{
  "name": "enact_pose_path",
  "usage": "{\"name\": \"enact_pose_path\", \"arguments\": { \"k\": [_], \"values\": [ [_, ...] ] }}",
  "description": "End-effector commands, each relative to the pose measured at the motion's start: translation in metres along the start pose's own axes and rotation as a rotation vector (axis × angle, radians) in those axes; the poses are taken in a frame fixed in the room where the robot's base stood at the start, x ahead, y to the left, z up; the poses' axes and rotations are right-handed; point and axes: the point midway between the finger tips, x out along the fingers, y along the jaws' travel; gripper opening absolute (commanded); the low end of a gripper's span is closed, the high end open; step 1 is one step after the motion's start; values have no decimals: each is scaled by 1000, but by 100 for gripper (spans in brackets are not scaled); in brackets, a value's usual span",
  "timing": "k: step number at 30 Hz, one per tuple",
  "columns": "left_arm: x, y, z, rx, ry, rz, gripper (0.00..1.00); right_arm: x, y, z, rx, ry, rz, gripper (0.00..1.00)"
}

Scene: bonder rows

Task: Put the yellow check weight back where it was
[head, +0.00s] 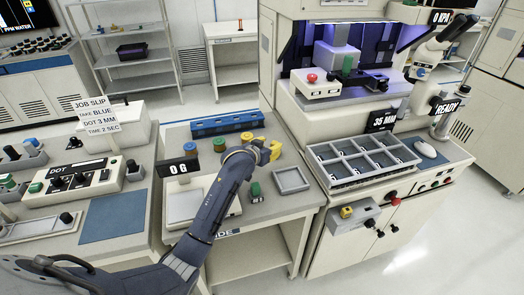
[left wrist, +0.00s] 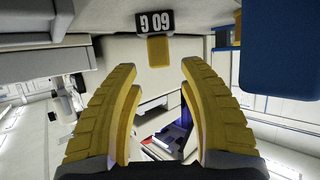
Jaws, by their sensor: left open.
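My left gripper (head: 273,151) has yellow fingers and is over the back of the middle bench. Its fingers stand apart with nothing between them in the left wrist view (left wrist: 158,110). A yellow block (left wrist: 159,51), which looks like the check weight, shows there beyond the fingertips. It is beside a black plate (left wrist: 155,23) reading 60 G upside down. In the head view I cannot tell this block from my yellow fingers. The balance (head: 184,205) stands at the bench's front left, partly behind my left arm, with a display (head: 179,169) reading 0 G. My right gripper is not in view.
A green-topped piece (head: 256,190) and a grey tray (head: 291,180) are to the right. The bonder (head: 290,120) rises beyond.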

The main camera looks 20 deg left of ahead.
Motion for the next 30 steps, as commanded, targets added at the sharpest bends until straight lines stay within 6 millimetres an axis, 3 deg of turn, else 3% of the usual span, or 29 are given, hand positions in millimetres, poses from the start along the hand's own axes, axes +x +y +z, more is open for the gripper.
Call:
{"name": "enact_pose_path", "arguments": {
  "k": [6, 15, 30],
  "values": [
    [-36, 0, 0, 2, 0, 0, 42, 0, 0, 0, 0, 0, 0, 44],
    [-68, 0, 0, 0, 1, 0, 42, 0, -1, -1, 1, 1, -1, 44],
    [-75, 0, 0, 1, 0, -1, 42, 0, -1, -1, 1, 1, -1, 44]
  ]
}}
